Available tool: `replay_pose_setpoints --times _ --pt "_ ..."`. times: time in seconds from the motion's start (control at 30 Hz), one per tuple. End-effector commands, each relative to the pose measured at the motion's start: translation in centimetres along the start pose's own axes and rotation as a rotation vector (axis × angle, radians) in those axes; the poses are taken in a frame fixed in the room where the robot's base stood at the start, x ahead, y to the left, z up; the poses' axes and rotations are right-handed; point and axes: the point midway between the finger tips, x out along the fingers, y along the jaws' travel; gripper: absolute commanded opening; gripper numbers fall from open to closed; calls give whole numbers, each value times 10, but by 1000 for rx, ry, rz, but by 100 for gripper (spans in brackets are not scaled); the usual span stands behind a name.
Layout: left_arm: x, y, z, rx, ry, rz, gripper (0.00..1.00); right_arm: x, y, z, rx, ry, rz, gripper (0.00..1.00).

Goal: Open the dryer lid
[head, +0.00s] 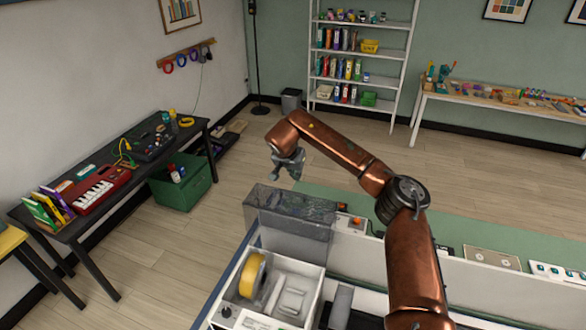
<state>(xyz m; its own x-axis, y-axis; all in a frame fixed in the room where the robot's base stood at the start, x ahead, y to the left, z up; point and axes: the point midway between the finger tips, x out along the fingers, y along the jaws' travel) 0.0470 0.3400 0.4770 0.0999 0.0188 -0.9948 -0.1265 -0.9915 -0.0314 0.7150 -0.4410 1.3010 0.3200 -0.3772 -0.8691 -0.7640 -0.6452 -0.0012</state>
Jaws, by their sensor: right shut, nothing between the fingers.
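The dryer is a white open-topped box (314,310) at the bottom centre, with a yellow spool (251,276) inside. Its smoky, see-through lid (292,212) stands raised at the box's far side, and the inside of the box is uncovered. My right gripper (294,175) hangs from the copper arm just above and beyond the lid's top edge in the picture. It is shut and empty, and appears apart from the lid. My left gripper is not in view.
A bench with a green top (330,202) runs right from the dryer, with small parts (490,259) on it. A black table (100,222) with a red keyboard stands at left, and a green crate (184,186) is on the floor. The floor between is free.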

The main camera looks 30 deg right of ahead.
Motion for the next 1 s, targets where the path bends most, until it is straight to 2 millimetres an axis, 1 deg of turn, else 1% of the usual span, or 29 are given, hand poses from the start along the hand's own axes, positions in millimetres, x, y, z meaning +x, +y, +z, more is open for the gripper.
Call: replay_pose_setpoints --times 0.03,0.1,0.17,0.23,0.33,0.43,0.6,0.87,0.93,1.0 --pt "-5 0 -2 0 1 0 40 10 0 1 -1 -3 2 0" --pt "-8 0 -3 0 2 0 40 24 -1 1 -2 -4 1 0" --pt "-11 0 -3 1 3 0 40 32 -1 2 -3 -2 0 0" --pt "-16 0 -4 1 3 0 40 24 -2 13 -6 0 -4 0" --pt "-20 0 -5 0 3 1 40 21 -1 25 -5 -1 -2 0" --pt "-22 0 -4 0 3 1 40 18 -1 33 -3 0 -2 0" --pt "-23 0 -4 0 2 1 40 17 -1 38 -2 0 -2 0" --pt "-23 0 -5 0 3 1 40 17 -2 38 -2 0 -2 0" --pt "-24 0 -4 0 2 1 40 14 -6 41 -7 0 -5 0" --pt "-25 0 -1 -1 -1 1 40 7 -18 49 -20 0 -14 0"
